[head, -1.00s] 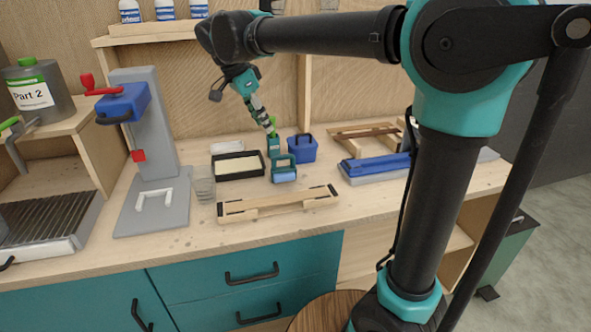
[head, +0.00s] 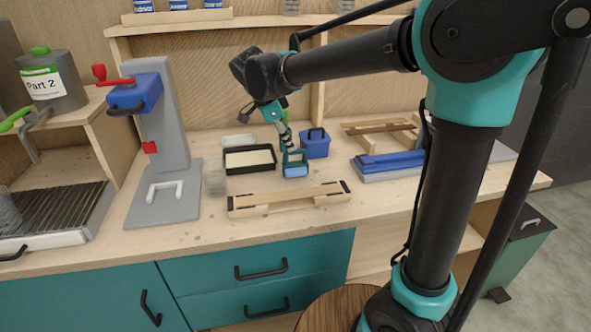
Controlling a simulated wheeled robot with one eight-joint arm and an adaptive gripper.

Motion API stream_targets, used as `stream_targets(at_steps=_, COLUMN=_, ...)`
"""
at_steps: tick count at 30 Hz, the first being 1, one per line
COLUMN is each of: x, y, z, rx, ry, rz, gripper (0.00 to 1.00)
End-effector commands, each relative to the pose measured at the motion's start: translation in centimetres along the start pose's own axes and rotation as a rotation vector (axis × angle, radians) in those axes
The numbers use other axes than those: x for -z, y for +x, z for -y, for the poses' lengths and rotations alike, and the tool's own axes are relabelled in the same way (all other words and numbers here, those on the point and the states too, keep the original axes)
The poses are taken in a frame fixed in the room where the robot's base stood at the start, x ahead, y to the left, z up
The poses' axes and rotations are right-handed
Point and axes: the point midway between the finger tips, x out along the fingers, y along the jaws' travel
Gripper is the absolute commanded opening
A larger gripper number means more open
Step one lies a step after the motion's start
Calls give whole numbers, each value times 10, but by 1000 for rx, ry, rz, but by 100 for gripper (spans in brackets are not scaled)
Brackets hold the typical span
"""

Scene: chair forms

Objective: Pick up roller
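The roller (head: 296,170) has a teal frame and a light blue cylinder. It stands on the workbench just right of the black tray. My gripper (head: 288,149) is low, pointing down at the top of the roller's teal frame. It overlaps the frame in the picture, and I cannot tell whether it touches it. The fingers are too small and blurred to show whether they are open or shut.
A black tray (head: 226,169) with a pale inside lies left of the roller. A blue container (head: 314,146) stands close behind it on the right. A wooden frame piece (head: 289,197) lies in front. A grey press (head: 169,150) stands left, and a blue tool (head: 388,162) lies right.

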Motion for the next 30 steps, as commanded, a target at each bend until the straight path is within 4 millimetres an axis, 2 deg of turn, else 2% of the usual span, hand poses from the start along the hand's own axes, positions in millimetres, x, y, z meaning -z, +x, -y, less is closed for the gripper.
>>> stream_targets(at_steps=8, x=1, y=19, z=-2, rx=-1, ry=0, rz=0, gripper=39)
stream_targets(at_steps=16, x=2, y=56, z=-6, rx=-1, ry=-1, rz=0, gripper=39)
stream_targets(at_steps=26, x=2, y=62, z=-6, rx=0, ry=-1, rz=0, gripper=39)
stream_targets(at_steps=30, x=2, y=62, z=-6, rx=0, ry=-1, rz=0, gripper=22)
